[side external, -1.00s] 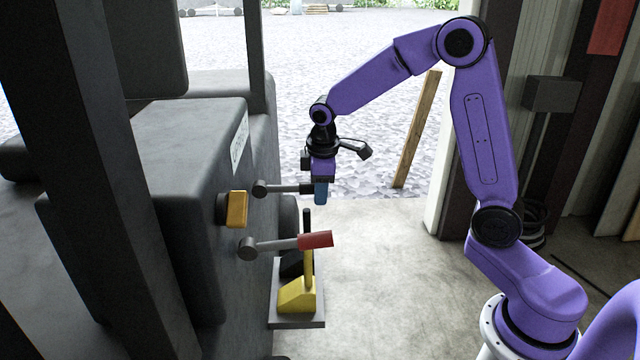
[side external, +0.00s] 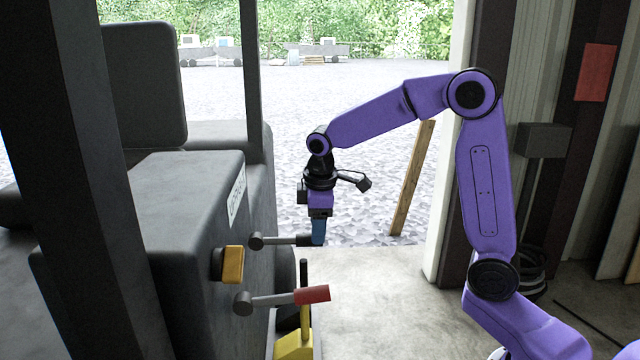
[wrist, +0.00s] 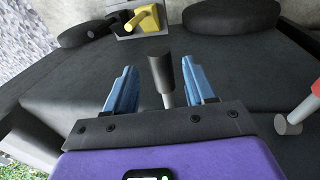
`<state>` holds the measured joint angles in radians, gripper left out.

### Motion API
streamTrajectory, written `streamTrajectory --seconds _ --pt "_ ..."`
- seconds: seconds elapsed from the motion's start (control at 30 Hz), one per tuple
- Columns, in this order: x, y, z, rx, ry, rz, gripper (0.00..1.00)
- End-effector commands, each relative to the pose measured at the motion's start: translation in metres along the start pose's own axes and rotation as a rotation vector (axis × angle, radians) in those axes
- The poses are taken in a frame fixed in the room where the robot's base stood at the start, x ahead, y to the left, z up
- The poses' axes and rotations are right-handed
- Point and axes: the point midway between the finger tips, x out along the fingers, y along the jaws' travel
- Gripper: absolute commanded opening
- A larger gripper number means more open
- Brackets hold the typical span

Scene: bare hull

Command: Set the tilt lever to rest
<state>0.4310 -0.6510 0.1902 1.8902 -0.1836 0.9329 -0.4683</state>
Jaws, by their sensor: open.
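A lever with a dark grip (side external: 305,240) sticks out sideways from a round pivot on the dark machine body. In the wrist view its dark grip (wrist: 160,72) stands between my two blue fingers, with a gap on each side. My gripper (side external: 319,234) points down at the end of this lever; in the wrist view my gripper (wrist: 146,88) is open. A second lever with a red grip (side external: 313,294) lies below it, pointing the same way; its red grip (wrist: 315,85) is at the right edge of the wrist view. I cannot read which lever is the tilt lever.
A yellow-based upright lever (side external: 295,345) stands below. A wooden plank (side external: 411,180) leans by the doorway. The floor right of the levers is clear.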

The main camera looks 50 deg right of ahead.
Motion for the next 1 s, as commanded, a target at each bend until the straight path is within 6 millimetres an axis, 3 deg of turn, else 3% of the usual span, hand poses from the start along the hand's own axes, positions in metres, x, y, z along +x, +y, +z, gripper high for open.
streamTrajectory --seconds 0.3,0.5,0.7,1.0 --pt "-0.069 0.0 -0.001 0.0 0.005 0.002 0.55" --pt "-0.104 0.0 -0.001 -0.001 0.004 0.001 0.55" --pt "-0.122 0.0 -0.001 0.0 0.002 0.0 0.55" --pt "-0.125 -0.001 0.0 0.0 0.0 -0.002 0.55"
